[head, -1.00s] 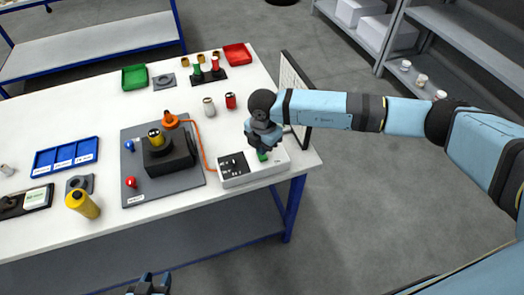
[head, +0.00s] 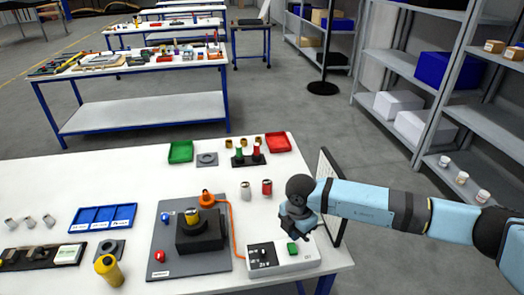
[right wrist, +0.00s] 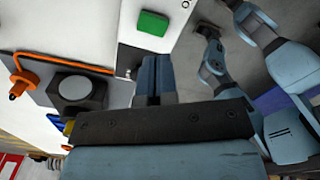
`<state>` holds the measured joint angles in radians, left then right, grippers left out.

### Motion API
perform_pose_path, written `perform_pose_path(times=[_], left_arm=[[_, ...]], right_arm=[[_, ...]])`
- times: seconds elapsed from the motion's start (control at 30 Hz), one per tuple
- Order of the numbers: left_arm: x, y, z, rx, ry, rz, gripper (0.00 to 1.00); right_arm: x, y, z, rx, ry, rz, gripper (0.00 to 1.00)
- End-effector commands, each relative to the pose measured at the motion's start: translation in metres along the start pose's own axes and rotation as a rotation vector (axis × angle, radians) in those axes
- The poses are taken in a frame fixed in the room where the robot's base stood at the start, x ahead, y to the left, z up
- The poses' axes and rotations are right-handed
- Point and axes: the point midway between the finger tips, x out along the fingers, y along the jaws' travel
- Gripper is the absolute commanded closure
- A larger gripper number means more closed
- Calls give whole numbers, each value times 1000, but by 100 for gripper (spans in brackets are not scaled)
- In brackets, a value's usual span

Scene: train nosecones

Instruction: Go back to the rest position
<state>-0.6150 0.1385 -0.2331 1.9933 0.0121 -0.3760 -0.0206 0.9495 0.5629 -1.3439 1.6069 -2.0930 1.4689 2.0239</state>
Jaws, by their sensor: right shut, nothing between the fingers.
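My right gripper (head: 297,228) is shut and empty, at the right front of the white table (head: 130,165). In the head view it appears just above the white control box (head: 283,259) with a green button (head: 292,249). In the right wrist view its dark fingers (right wrist: 155,78) are together, with the green button (right wrist: 152,23) beyond them and apart from them. My left arm does not show in the head view. What looks like my left gripper (right wrist: 206,30) shows in the right wrist view, too small to tell its jaws.
A grey board (head: 175,262) carries a black fixture (head: 200,236) with an orange cable to the control box. Two small cans (head: 267,187) stand behind the box. A upright panel (head: 329,190) stands at the table's right edge, under my right forearm. Shelves (head: 440,110) stand right.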

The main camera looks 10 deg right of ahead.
Motion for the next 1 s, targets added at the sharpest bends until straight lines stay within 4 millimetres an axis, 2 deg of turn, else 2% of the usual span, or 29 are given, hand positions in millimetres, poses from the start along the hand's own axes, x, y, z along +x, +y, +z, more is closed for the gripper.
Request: perform_pose_path(times=[0.07,0.17,0.27,0.3,0.4,0.5,0.57,0.67,0.73,0.8,0.87,0.97,1.0], left_arm=[[0,-1,-1,4,3,-2,57],[0,-6,4,2,4,-16,57],[0,-7,5,1,1,-18,57],[0,-7,5,1,1,-17,57],[0,-7,4,1,0,-16,57],[0,-6,4,0,0,-15,57],[0,-5,4,0,-1,-14,57],[0,-5,4,0,-1,-13,57],[0,-4,4,0,-1,-12,57],[0,-4,4,-1,-1,-11,57],[0,-4,4,-1,-1,-11,57],[0,-3,4,-1,-1,-11,57],[0,-3,4,-1,-1,-11,57]], right_arm=[[0,0,0,0,0,0,100],[10,-3,-32,-50,117,16,100],[18,-8,-89,-134,349,72,100],[18,-11,-119,-168,472,114,100],[4,-16,-188,-214,797,271,100],[-22,-17,-231,-182,1068,469,100],[-38,-16,-245,-124,1200,602,100],[-62,-14,-249,37,1358,827,100],[-71,-14,-239,191,1417,976,100],[-71,-16,-221,374,1431,1106,100],[-65,-22,-201,547,1408,1195,100],[-39,-41,-166,849,1309,1282,100],[-25,-52,-152,969,1253,1294,100]])
